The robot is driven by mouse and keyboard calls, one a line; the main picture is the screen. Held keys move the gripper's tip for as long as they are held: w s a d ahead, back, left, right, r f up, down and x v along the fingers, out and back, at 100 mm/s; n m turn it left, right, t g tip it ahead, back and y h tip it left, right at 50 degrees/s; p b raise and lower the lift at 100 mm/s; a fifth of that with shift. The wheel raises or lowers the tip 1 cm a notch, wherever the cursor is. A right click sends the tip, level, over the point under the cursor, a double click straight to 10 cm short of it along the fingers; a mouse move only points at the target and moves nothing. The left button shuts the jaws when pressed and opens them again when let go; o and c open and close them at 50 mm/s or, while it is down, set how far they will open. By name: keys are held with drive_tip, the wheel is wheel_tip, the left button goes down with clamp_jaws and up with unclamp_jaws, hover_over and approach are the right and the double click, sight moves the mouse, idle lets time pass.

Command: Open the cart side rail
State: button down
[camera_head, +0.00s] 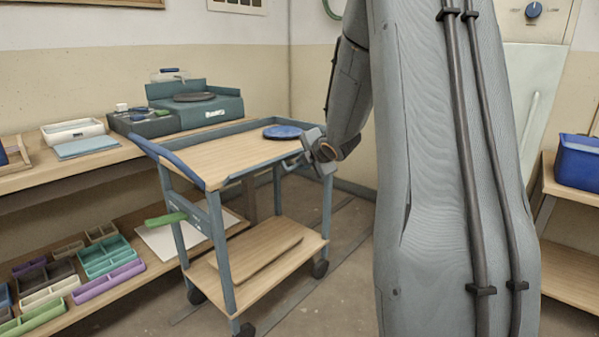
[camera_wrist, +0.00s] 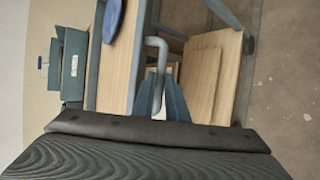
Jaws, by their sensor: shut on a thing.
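The blue-grey cart (camera_head: 222,235) stands in front of the bench, with a wooden top (camera_head: 215,160) and a lower wooden shelf. A blue-grey side rail (camera_wrist: 134,55) runs along the top's edge nearest my arm. A bent grey handle (camera_wrist: 160,45) sticks out from it in the wrist view. My gripper (camera_head: 298,157) is at the right end of that side. In the wrist view, its blue-grey fingers (camera_wrist: 165,95) are shut on the handle's free end. The fingers partly hide the grip, and I cannot tell the rail's exact angle.
A round blue plate (camera_head: 283,132) lies on the cart top's far right corner. The wall bench (camera_head: 60,170) holds trays and a teal wheel machine (camera_head: 205,105). Colored bins fill its lower shelf. A blue bin (camera_head: 578,163) stands on a right-hand shelf. The floor before the cart is clear.

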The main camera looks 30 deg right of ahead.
wheel_tip(320, 180, down, 5)
drive_tip(key=m+t+b, duration=0.1)
drive_tip(key=t+b, duration=0.2)
drive_tip(key=b, duration=0.5)
drive_tip(key=t+b, duration=0.3)
drive_tip(key=b, duration=0.4)
drive_tip(key=shift+s+a+r+m+y+b, duration=0.1)
drive_tip(key=shift+r+m+y+b, duration=0.05)
drive_tip(key=shift+m+y+b, duration=0.25)
drive_tip(key=shift+t+b, duration=0.3)
drive_tip(key=shift+r, duration=0.1)
